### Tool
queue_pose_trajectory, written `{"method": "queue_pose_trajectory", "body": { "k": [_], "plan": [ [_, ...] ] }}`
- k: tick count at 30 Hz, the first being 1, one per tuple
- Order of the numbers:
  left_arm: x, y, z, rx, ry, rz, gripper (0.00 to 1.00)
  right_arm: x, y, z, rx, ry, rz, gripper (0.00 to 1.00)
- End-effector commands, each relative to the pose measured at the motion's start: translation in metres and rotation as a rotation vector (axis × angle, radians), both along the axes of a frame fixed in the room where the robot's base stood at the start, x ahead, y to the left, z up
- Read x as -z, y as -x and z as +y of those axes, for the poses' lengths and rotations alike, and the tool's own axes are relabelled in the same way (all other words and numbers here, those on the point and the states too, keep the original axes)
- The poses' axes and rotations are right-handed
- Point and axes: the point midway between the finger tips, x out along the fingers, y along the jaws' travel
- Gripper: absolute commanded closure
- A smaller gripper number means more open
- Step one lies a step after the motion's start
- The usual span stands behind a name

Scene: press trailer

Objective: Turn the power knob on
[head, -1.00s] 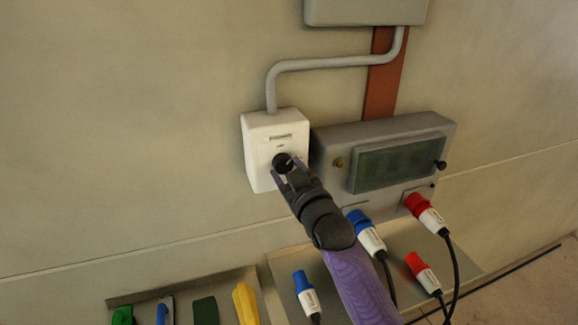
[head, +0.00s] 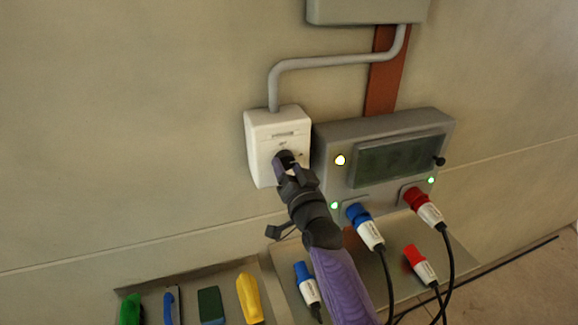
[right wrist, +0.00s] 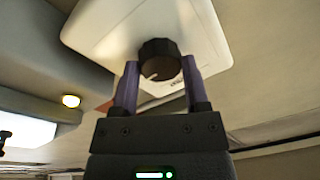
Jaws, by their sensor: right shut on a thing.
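The power knob (head: 284,158) is black and round, on the front of a white switch box (head: 262,128) on the wall. My right gripper (head: 290,172) is at the knob and hides part of it in the head view. In the right wrist view the knob (right wrist: 159,62) sits between the two purple fingers of my right gripper (right wrist: 160,82), which are shut on it. A pale mark shows on the knob's face. My left gripper is not in view.
Right of the switch box is a grey panel (head: 330,135) with a dark window and lit yellow (head: 340,160) and green lamps. Blue (head: 365,228) and red (head: 424,207) plugs are in it. Trays below hold loose plugs and coloured tools (head: 249,298).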

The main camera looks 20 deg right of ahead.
Motion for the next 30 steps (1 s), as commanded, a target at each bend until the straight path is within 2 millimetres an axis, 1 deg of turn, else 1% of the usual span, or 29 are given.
{"method": "queue_pose_trajectory", "body": {
  "k": [9, 24, 25, 26, 27, 29, 30],
  "plan": [
    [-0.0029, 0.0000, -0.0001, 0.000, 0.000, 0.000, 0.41, 0.0006, 0.0001, 0.0006, 0.000, -0.088, 0.005, 1.00],
    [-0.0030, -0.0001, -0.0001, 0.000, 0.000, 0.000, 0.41, 0.0005, 0.0001, 0.0007, 0.000, -0.103, 0.005, 1.00],
    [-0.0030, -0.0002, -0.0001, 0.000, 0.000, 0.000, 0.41, 0.0005, 0.0001, 0.0007, -0.001, -0.103, 0.004, 0.35],
    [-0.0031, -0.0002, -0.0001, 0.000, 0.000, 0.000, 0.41, 0.0004, 0.0001, 0.0007, -0.001, -0.103, 0.004, 0.29],
    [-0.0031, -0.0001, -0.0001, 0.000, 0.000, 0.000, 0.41, 0.0004, 0.0000, 0.0007, -0.001, -0.103, 0.004, 0.20],
    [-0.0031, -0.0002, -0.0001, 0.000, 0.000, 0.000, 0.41, 0.0003, 0.0000, 0.0007, -0.001, -0.102, 0.004, 0.08],
    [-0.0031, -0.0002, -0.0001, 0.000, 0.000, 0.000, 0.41, 0.0002, 0.0000, 0.0007, -0.001, -0.102, 0.004, 0.06]
  ]
}}
